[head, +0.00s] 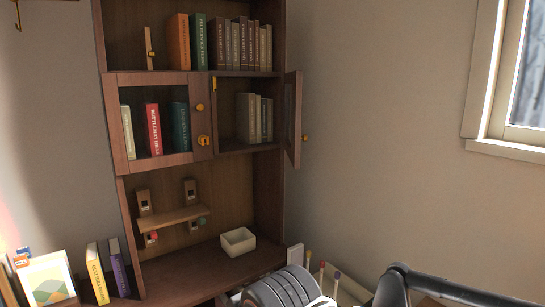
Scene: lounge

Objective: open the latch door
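A tall brown wooden cabinet (266,185) stands against the wall. Its left door (115,120) has a glazed wooden frame and looks shut, with books showing behind the glass. This door carries a round brass knob (200,107) and, below it, a brass latch (204,141). The right door (292,120) stands swung open, seen nearly edge-on, with a brass knob (305,138) on it. A small brass piece (214,83) sits at the upper left of the open compartment. I cannot make out my gripper in the head view.
Below the doors are a small wall shelf (170,218) and a white open box (238,241). Grey rounded shapes (285,290) and a black tubular part (440,285) occupy the bottom foreground.

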